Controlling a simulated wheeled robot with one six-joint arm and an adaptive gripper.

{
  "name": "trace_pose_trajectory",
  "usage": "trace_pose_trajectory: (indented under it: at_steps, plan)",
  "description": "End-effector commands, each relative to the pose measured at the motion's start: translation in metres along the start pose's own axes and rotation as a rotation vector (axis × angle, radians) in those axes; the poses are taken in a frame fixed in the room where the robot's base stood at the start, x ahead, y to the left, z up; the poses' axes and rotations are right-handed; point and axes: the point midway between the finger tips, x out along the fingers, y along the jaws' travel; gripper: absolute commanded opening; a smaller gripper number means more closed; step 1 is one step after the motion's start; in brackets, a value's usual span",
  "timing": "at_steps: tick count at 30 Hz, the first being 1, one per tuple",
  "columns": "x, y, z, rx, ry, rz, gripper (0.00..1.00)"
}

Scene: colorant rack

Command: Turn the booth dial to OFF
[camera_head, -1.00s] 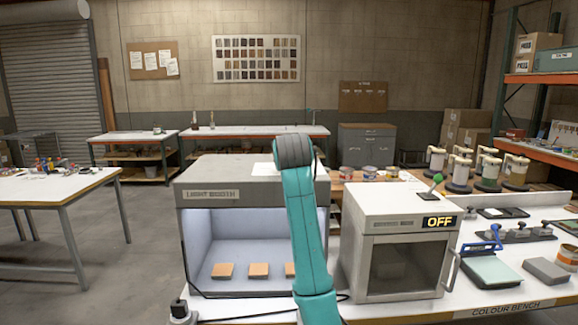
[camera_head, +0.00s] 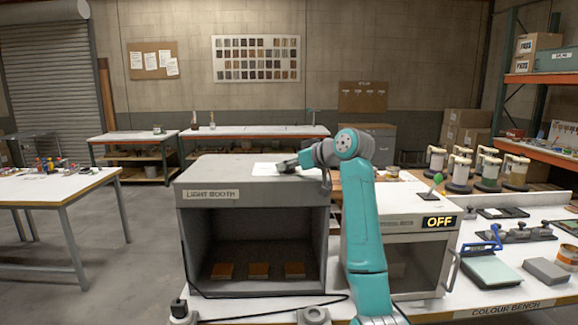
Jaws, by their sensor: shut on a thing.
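The light booth (camera_head: 195,222) is a grey box with an open front, left of centre on the bench. Its inside is dark, with brown blocks (camera_head: 258,271) on its floor. My teal arm stands in front of the booth's right edge.
A grey cabinet (camera_head: 405,232) with a glass door and a lit OFF sign (camera_head: 439,222) stands to the right, partly behind my arm. A cable runs along the bench front. Trays and clamps lie farther right.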

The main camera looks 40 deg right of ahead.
Motion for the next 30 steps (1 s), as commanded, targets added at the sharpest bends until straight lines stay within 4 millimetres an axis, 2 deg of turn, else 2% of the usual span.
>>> trace_pose_trajectory:
  at_steps: [18, 19, 22, 30]
  plan:
    - [0.0005, -0.0002, 0.0002, -0.017, -0.001, -0.042, 0.03]
    - [0.0004, -0.0002, 0.0002, -0.017, -0.001, -0.042, 0.40]
    - [0.0004, -0.0002, 0.0002, -0.017, -0.001, -0.041, 0.64]
    - [0.0002, -0.0001, 0.0001, -0.017, -0.001, -0.041, 0.64]
